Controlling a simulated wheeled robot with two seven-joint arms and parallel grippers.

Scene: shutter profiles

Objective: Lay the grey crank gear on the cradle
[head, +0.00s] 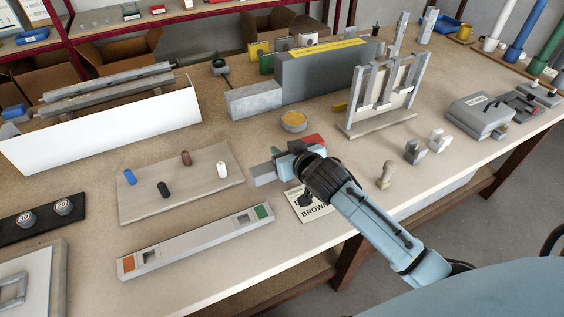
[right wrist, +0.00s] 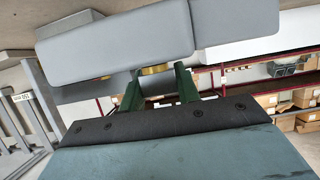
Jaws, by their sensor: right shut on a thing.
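My right gripper (head: 287,165) is shut on the grey crank gear (head: 265,175) and holds it over the table's middle, just right of the board with pegs. In the right wrist view the gear (right wrist: 120,45) shows as smooth grey blocks with a brass part (right wrist: 154,70), at the green fingers (right wrist: 160,85). In the head view my gripper hides part of the gear. A red piece (head: 314,141) shows just behind the gripper; I cannot tell what it belongs to. I cannot tell for certain which thing is the cradle. My left gripper is not in view.
A board (head: 190,190) with several pegs lies left of the gripper. A long grey bar (head: 195,245) lies in front. A printed card (head: 305,205) lies below the gripper. A slotted upright stand (head: 380,120) and a round orange-topped tin (head: 293,122) stand behind. A grey case (head: 483,117) is at right.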

